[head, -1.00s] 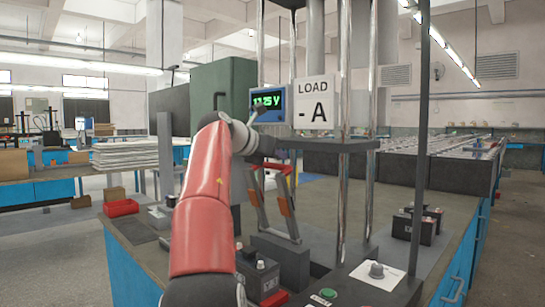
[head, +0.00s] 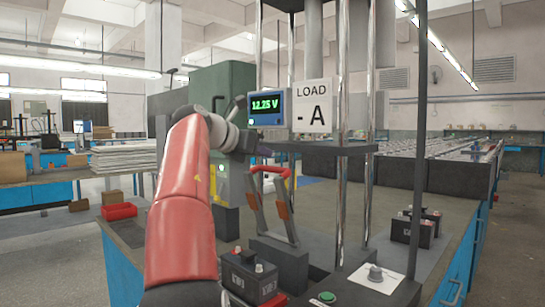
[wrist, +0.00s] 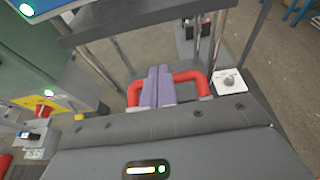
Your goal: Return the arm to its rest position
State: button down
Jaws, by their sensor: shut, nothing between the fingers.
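My arm (head: 183,205), red with grey joints, rises from the bottom of the head view and bends away from me at the wrist. My gripper shows in the wrist view as two pale purple fingers (wrist: 158,88) pressed together with nothing between them. In the head view its fingers are mostly hidden behind my wrist. A red-handled clamp tool (head: 272,200) stands beyond and to the right of my wrist. Its red handle (wrist: 184,80) shows behind the fingers in the wrist view; I cannot tell whether they touch it.
A test rig with metal posts carries a voltage display (head: 270,107) and a LOAD -A sign (head: 312,107). A black battery (head: 250,275) sits near the arm, and more batteries (head: 412,232) stand at right. A red tray (head: 119,211) lies at left. The bench right of the rig has bare room.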

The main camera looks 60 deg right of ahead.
jog(key=shift+v, duration=1)
jog(key=w+a+f+m+t+y, duration=0.2)
jog(key=a+f+m+t+y, duration=0.2)
jog(key=a+f, duration=0.65)
jog(key=w+a+f+m+t+y, duration=0.25)
jog(key=a+f+t+y, duration=0.2)
jog(key=a+f, duration=0.6)
jog(key=s+a+f+m+y, duration=0.2)
jog(key=s+a+f+m, duration=0.2)
jog(key=a+f, duration=0.5)
jog(key=s+a+f+m+y, duration=0.3)
jog(key=s+a+f+m, duration=0.2)
jog(key=a, duration=1.1)
jog(key=s+f, duration=0.3)
jog(key=f, duration=0.1)
jog(key=shift+a, duration=0.35)
jog(key=shift+s+f, duration=0.1)
